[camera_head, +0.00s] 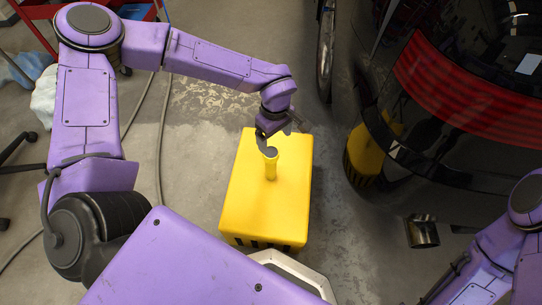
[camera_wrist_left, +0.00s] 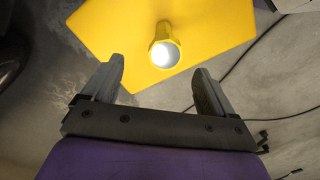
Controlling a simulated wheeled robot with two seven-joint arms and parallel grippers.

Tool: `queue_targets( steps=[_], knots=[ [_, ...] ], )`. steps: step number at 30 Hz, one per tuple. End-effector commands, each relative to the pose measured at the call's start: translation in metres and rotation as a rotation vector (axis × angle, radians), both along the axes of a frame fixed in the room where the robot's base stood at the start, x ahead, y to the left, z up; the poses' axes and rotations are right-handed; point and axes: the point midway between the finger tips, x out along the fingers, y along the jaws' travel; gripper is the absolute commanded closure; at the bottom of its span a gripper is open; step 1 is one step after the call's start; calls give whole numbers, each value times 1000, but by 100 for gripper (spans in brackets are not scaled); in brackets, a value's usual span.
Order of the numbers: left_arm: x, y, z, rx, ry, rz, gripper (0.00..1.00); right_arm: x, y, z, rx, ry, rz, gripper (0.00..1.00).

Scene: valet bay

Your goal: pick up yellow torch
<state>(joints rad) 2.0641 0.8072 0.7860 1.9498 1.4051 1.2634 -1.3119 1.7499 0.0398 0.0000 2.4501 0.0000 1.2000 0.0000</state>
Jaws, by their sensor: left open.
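The yellow torch (camera_head: 271,169) stands upright on top of a yellow box (camera_head: 292,200), near the middle of the head view. In the left wrist view the torch (camera_wrist_left: 165,54) points its bright, lit end toward the camera, with the yellow box (camera_wrist_left: 220,25) behind it. My left gripper (camera_head: 268,146) is at the torch's upper end in the head view and partly overlaps it. In the wrist view the left gripper's (camera_wrist_left: 158,72) two fingers are spread and empty, with the torch ahead of the gap between them. My right gripper is not visible.
A dark car with a red rear light band (camera_head: 460,95) stands at the right, with a metal exhaust pipe (camera_head: 422,232) low down. A cable (camera_head: 162,130) lies on the floor left of the box. A red cart (camera_head: 85,10) is at the top left.

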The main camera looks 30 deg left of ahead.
Motion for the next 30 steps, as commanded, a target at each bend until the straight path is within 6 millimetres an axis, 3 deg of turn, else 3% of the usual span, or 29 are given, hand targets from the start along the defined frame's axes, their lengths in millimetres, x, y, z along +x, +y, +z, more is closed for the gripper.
queue_targets(
  steps=[18,25,26,30],
  knots=[
    [-7,9,-100,1,4,-3,13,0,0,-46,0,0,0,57],
    [-6,10,-102,2,2,-2,13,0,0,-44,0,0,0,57],
    [-6,10,-102,2,2,-2,20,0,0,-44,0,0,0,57],
    [-6,10,-101,2,2,-2,66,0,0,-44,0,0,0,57]
  ],
)
